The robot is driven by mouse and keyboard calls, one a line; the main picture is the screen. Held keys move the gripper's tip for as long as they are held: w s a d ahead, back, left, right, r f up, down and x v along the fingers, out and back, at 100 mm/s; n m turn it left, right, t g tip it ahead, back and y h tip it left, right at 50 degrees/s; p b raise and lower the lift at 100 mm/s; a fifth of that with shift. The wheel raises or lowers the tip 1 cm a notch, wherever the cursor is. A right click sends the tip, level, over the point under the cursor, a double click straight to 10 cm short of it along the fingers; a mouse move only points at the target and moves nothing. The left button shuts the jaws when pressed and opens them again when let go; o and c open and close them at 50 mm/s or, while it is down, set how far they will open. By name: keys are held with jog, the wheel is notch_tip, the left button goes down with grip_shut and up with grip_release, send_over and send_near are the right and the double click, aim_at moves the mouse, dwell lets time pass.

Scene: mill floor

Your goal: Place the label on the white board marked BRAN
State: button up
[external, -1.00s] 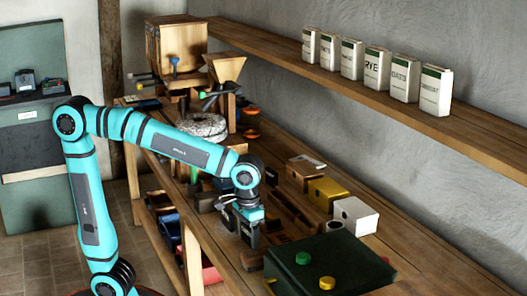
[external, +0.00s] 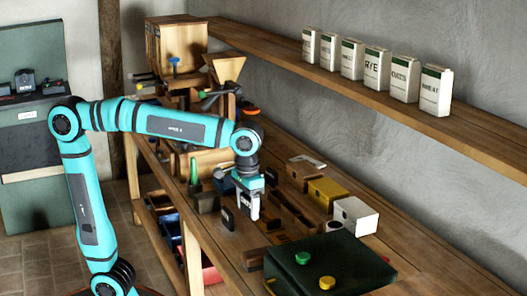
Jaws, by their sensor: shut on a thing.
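My gripper (external: 249,212) is above the long wooden bench, pointing down, in the external view. It is shut on a small pale piece, which I take to be the label; its face and any writing are too small to read. A small dark upright piece (external: 228,218) stands on the bench just left of my gripper. A white box-like block (external: 358,216) with a dark mark stands to the right of it. I cannot make out a white board marked BRAN.
A yellow block (external: 327,193) and a brown block (external: 304,172) stand behind the white one. A dark green box (external: 335,262) with green and yellow knobs is in front. Flour bags (external: 377,67) line the wall shelf (external: 470,125). A wooden mill (external: 178,45) stands at the back.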

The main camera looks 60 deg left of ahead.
jog(key=shift+w, duration=0.1)
jog(key=w+a+r+n, duration=0.1)
jog(key=w+a+n, duration=0.5)
jog(key=w+a, duration=1.2)
jog(key=w+a+r+n, duration=0.1)
jog(key=w+a+n, duration=0.5)
jog(key=w+a, duration=1.2)
jog(key=w+a+f+n, duration=0.1)
jog(key=w+a+n, duration=0.4)
jog(key=w+a, duration=0.5)
jog(key=shift+f, duration=5)
jog(key=shift+f, duration=0.1)
jog(key=o, duration=1)
